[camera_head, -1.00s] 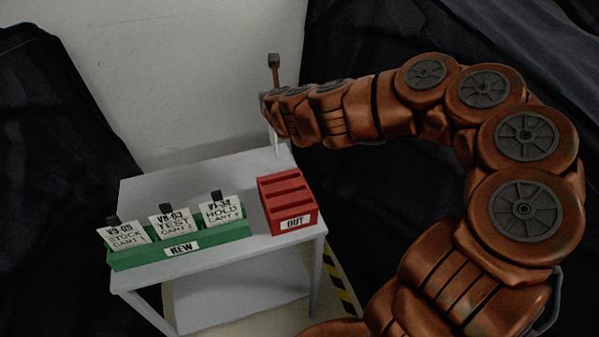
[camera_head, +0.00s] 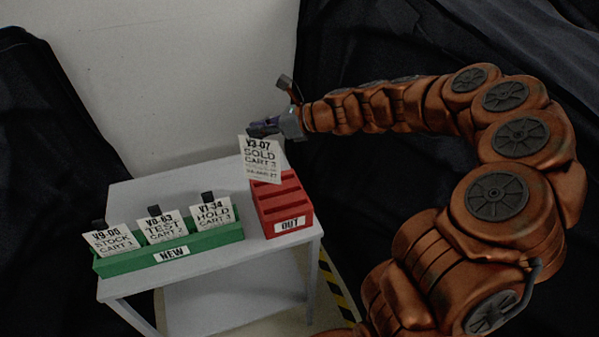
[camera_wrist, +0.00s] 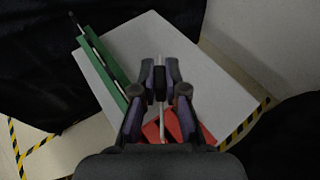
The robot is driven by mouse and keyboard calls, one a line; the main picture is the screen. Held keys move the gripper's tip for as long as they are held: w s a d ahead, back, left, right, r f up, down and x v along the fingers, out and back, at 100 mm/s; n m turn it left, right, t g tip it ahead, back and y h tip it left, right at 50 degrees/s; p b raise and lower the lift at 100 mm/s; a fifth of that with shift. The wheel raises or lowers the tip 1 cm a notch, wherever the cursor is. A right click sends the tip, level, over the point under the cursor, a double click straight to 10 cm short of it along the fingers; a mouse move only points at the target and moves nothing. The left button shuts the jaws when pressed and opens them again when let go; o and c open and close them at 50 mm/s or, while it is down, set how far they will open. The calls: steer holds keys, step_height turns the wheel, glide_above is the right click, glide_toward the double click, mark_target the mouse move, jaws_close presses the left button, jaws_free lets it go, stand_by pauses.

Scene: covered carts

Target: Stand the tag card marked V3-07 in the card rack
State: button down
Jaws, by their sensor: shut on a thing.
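My gripper (camera_head: 262,129) is shut on the tag card marked V3-07 (camera_head: 261,161), which reads SOLD. The card hangs below the fingers, slightly tilted, its face toward the head camera. It is in front of the back part of the red rack marked OUT (camera_head: 291,227) and hides some of it. Whether they touch I cannot tell. The rack's visible slots are empty. In the wrist view my gripper (camera_wrist: 160,84) holds the card edge-on (camera_wrist: 163,124), and the red rack (camera_wrist: 151,131) shows below it, partly hidden by the gripper.
A green rack marked NEW (camera_head: 205,242) stands at the table's left front with cards V9-05 (camera_head: 113,240), V0-63 (camera_head: 162,226) and V1-34 (camera_head: 214,213). The grey tabletop (camera_head: 170,191) is bare behind it. A wall is behind; dark covers hang at both sides.

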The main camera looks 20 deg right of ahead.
steer(key=s+d+n+g+y+b, duration=0.15)
steer(key=s+n+g, duration=0.25)
steer(key=s, duration=0.4)
steer(key=s+d+n+g+y+b, duration=0.1)
steer(key=s+d+n+g, duration=0.25)
steer(key=s, duration=0.45)
steer(key=shift+w+f, duration=1.55)
steer(key=shift+w, duration=3.55)
step_height(320, 180, down, 7)
steer(key=b, duration=0.3)
steer(key=shift+a+f, duration=0.15)
steer(key=shift+a, duration=0.25)
steer(key=shift+f+g+b, duration=0.25)
steer(key=shift+f+b, duration=0.1)
steer(key=shift+f, duration=0.8)
steer(key=c, duration=1.1)
jaws_free()
steer(key=shift+c, duration=0.2)
steer(key=v, duration=1.2)
